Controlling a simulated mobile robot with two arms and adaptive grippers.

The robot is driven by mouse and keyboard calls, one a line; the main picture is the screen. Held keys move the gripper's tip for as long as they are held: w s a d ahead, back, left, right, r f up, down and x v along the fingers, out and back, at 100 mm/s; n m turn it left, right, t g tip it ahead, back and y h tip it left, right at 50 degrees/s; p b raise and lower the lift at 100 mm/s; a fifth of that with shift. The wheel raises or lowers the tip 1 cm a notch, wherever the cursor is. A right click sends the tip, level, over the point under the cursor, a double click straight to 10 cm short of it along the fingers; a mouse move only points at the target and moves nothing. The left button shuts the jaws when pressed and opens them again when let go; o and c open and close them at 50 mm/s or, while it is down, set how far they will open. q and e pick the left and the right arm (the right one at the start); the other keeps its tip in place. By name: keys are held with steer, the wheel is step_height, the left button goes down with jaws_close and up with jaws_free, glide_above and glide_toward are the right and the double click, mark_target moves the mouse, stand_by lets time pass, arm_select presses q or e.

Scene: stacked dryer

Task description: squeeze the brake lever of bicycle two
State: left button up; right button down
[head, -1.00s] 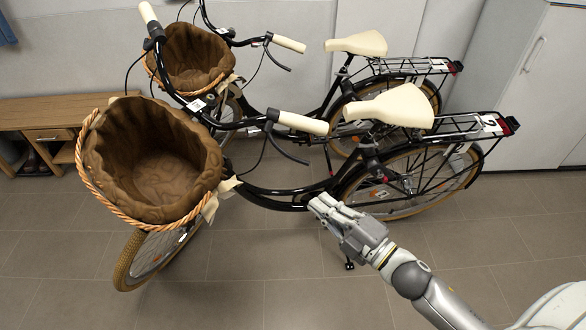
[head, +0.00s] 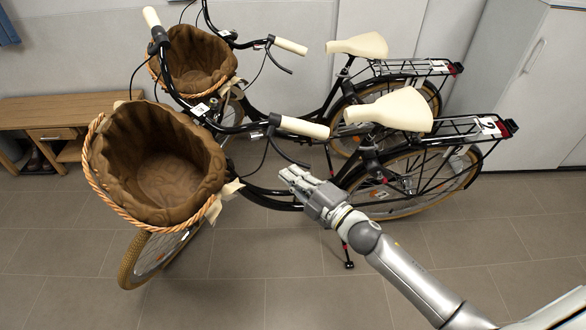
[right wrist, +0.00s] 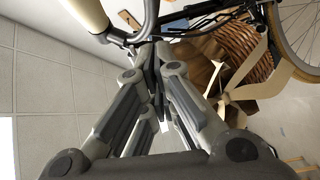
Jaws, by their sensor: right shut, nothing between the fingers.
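Bicycle two is the nearer black bicycle (head: 275,195), with a 2 on the plate of its rear rack (head: 487,124). Its near handlebar ends in a cream grip (head: 304,127), with a thin black brake lever (head: 290,156) curving below it. My right gripper (head: 284,175) is shut and empty, just below the lever; a small gap shows in the head view. In the right wrist view my right gripper (right wrist: 157,78) points toward the handlebar, and the cream grip (right wrist: 84,14) is at top left. My left gripper is out of view.
A brown-lined basket (head: 155,165) hangs at the nearer bicycle's front. A second bicycle with its own basket (head: 195,62) and cream saddle (head: 357,46) stands close behind. A wooden bench (head: 50,118) is at left. The front floor is clear.

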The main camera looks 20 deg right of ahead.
mark_target(308, 165)
steer(key=shift+w+d+f, duration=0.1)
steer(key=shift+w+d, duration=0.15)
steer(key=shift+w, duration=0.5)
steer(key=d+n+g+y, duration=0.1)
steer(key=w+d+n+g+y, duration=0.1)
steer(key=n, duration=0.1)
steer(key=d+n+g+y, duration=0.1)
steer(key=n+y, duration=0.1)
steer(key=shift+w+d+r+g+b, duration=0.25)
steer(key=shift+w+g+b, duration=0.05)
steer(key=shift+w+b, duration=0.1)
steer(key=shift+w+d+r, duration=0.25)
steer(key=shift+d, duration=0.2)
steer(key=shift+d+r, duration=0.1)
steer(key=shift+r, duration=0.15)
steer(key=shift+w, duration=0.1)
steer(key=shift+d, duration=0.1)
